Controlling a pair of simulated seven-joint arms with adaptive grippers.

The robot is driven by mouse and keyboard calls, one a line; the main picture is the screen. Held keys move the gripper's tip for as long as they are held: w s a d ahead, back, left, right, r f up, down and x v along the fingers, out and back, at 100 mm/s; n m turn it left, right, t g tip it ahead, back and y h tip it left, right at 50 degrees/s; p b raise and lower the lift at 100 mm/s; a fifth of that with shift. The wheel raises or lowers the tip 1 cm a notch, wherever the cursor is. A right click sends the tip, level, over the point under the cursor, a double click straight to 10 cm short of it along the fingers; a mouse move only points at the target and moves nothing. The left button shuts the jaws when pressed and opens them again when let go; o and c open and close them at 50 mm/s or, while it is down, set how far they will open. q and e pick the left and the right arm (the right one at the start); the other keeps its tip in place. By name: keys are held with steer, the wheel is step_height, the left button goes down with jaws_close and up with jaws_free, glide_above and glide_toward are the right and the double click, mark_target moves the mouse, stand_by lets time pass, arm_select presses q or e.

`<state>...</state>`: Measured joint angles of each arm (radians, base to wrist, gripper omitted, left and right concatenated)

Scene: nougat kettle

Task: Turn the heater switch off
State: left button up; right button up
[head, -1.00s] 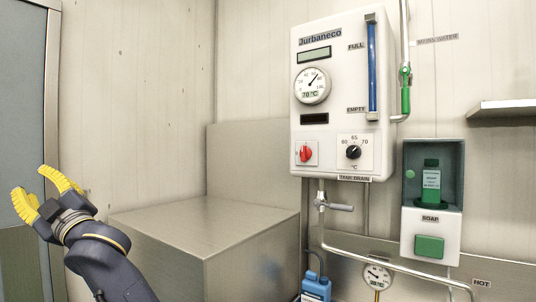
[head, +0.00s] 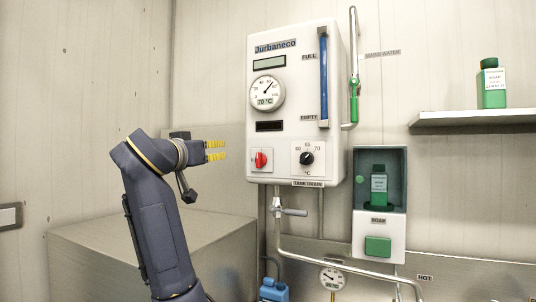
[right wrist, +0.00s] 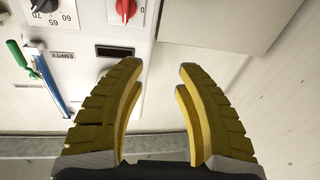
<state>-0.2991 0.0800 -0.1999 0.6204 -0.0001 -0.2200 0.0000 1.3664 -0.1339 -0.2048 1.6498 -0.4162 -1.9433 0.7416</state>
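The heater switch (head: 261,159) is a red rotary knob on a small pale plate at the lower left of the white wall heater (head: 292,95). It also shows at the top of the right wrist view (right wrist: 125,8), partly cut off. My right gripper (head: 216,151) is left of the heater in the head view, its yellow fingers pointing toward the switch but apart from it. In the right wrist view, its fingers (right wrist: 160,80) are spread with nothing between them. My left gripper is not in view.
A black temperature dial (head: 307,158) sits right of the switch. A round gauge (head: 267,91) is above. A drain valve (head: 293,212) hangs below, a soap dispenser (head: 366,236) is at right, and a metal box (head: 95,255) stands lower left.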

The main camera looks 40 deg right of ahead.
mark_target(259, 160)
steer(key=s+d+m+g+h, duration=0.1)
steer(key=s+d+m+g, duration=0.2)
steer(key=d, duration=0.2)
steer(key=x, duration=1.6)
steer(key=shift+w+a+f, duration=0.1)
steer(key=shift+w+f, duration=0.05)
steer(key=shift+w, duration=0.1)
jaws_close()
